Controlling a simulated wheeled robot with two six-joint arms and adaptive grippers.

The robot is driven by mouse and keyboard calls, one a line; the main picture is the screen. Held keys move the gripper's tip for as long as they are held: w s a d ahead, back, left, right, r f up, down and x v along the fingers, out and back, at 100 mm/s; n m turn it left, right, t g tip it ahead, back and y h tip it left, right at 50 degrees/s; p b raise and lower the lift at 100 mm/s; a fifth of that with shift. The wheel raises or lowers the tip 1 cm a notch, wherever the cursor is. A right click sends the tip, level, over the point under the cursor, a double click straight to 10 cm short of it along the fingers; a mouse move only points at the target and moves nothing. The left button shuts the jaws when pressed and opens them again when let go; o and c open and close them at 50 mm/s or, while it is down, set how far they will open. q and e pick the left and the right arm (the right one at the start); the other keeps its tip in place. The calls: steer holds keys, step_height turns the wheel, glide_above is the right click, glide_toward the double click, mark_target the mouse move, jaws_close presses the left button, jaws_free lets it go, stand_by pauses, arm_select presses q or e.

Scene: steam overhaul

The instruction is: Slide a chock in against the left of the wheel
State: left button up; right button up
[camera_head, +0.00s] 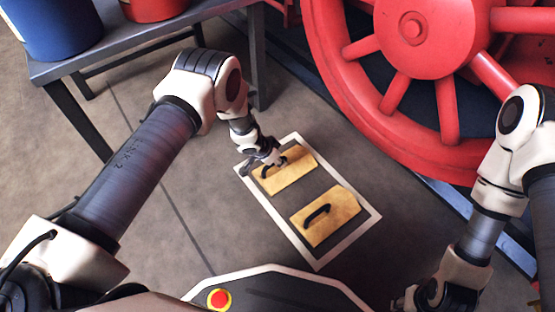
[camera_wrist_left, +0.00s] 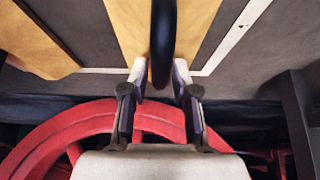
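Two yellow-tan wedge chocks with black handles lie on a white-bordered dark mat (camera_head: 348,238) in the head view. The far chock (camera_head: 297,172) is under my left gripper (camera_head: 273,162); the near chock (camera_head: 341,208) lies free. The chock still appears to rest on the mat. The big red wheel (camera_head: 448,108) stands beyond the mat. My right gripper (camera_head: 440,295) is low at the right; its fingers are unclear.
A grey metal table (camera_head: 120,50) with a blue drum (camera_head: 50,25) and a red drum (camera_head: 155,8) stands at the upper left. A dark blue rail (camera_head: 440,190) runs below the wheel. Bare floor lies between the mat and the wheel.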

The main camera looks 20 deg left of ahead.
arm_select(q)
jaws_close()
steer(key=shift+r, duration=0.1)
steer(key=shift+r+p, duration=1.25)
steer(key=shift+r, duration=0.15)
